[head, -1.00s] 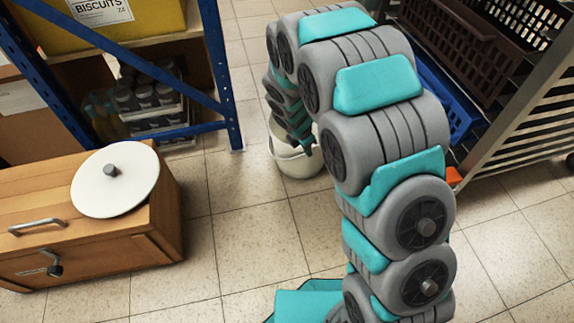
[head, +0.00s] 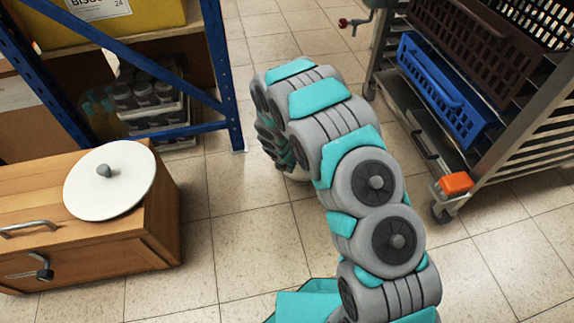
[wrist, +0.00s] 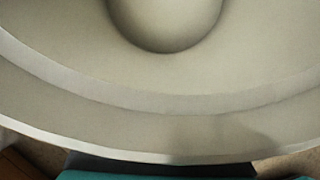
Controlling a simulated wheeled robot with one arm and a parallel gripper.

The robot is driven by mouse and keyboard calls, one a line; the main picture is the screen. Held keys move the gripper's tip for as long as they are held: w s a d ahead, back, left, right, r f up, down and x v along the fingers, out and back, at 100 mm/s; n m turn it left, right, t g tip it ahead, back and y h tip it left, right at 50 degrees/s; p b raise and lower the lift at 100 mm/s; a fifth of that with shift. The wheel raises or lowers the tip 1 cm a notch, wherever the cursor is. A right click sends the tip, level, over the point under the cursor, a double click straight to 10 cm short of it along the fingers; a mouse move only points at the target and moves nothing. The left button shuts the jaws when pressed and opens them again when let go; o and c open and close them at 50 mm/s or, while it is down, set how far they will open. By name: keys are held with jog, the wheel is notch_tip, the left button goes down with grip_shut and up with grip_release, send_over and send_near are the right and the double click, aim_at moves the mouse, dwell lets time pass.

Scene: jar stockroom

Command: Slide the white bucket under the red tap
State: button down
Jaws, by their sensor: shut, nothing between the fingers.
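The white bucket (head: 298,174) shows in the head view only as a small pale patch behind my arm, on the tiled floor. In the wrist view a large off-white rounded surface fills most of the picture, apparently the bucket (wrist: 75,65) very close, with its curved rim along the bottom. A small red tap (head: 345,22) is at the top of the head view, left of the metal rack. My arm's far end is bent down at the bucket.
The metal rack with a blue crate (head: 445,95) and a dark brown crate (head: 478,50) stands at the right. A wooden cabinet (head: 150,225) with a round white lid (head: 110,190) is at the left. A blue shelf post (head: 220,75) rises behind it. Floor between is clear.

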aim_at(298, 175)
jog(key=shift+x, duration=1.35)
jog(key=shift+w+r, duration=0.1)
